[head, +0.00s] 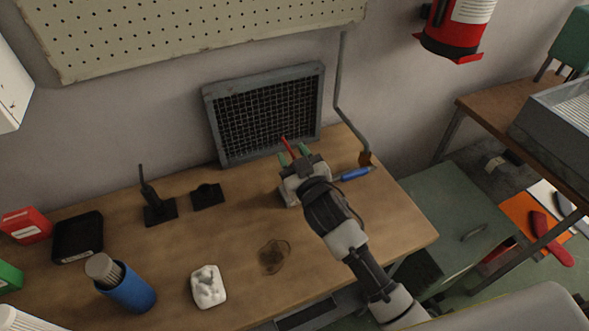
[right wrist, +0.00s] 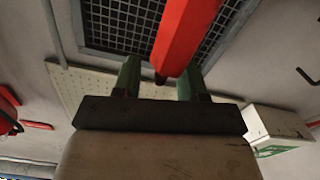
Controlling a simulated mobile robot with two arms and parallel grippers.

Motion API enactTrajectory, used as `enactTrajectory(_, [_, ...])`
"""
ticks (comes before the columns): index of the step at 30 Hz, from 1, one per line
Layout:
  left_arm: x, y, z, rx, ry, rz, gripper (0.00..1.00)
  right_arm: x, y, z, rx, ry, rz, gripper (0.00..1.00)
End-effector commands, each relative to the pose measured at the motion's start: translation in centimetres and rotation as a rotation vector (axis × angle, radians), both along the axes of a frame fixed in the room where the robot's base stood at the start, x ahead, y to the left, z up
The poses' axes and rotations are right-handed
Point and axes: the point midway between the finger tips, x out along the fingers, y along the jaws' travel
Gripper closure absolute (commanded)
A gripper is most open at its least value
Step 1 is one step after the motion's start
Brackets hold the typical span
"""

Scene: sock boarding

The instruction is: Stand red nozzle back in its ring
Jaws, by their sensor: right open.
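The red nozzle (head: 287,147) shows as a thin, tilted red piece at my right gripper (head: 293,155), near the back of the workbench. In the right wrist view the red nozzle (right wrist: 186,38) runs down from the top edge, its dark tip near the gap between the green fingers of the right gripper (right wrist: 158,78). The right gripper is open; I cannot tell whether a finger touches the nozzle. A low black holder (head: 207,195) stands left of the gripper, with nothing upright in it. Beside it a black nozzle (head: 149,193) stands upright in a similar holder. My left gripper is out of view.
A mesh panel (head: 264,112) leans on the wall behind the gripper. A blue-handled tool (head: 355,174) lies to its right.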

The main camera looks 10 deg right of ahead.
Motion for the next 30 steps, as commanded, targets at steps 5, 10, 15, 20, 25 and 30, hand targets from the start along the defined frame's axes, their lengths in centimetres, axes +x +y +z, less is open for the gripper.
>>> enactTrajectory(5, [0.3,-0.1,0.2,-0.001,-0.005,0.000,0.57,1.5,0.3,0.0,0.000,0.000,0.000,0.58])
enactTrajectory(10, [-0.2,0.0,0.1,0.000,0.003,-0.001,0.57,1.5,0.3,-0.1,0.000,0.000,0.001,0.58])
enactTrajectory(15, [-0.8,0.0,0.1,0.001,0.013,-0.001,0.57,1.5,0.3,-0.1,0.000,0.000,0.000,0.78])
enactTrajectory(20, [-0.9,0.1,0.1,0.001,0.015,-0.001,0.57,1.5,0.3,-0.1,0.000,0.001,0.000,1.00])
enactTrajectory(25, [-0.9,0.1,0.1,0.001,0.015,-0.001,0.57,1.5,0.3,0.0,-0.001,0.000,0.000,1.00])
enactTrajectory(30, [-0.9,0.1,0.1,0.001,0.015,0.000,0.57,1.5,0.2,-0.1,-0.002,0.000,-0.001,1.00])
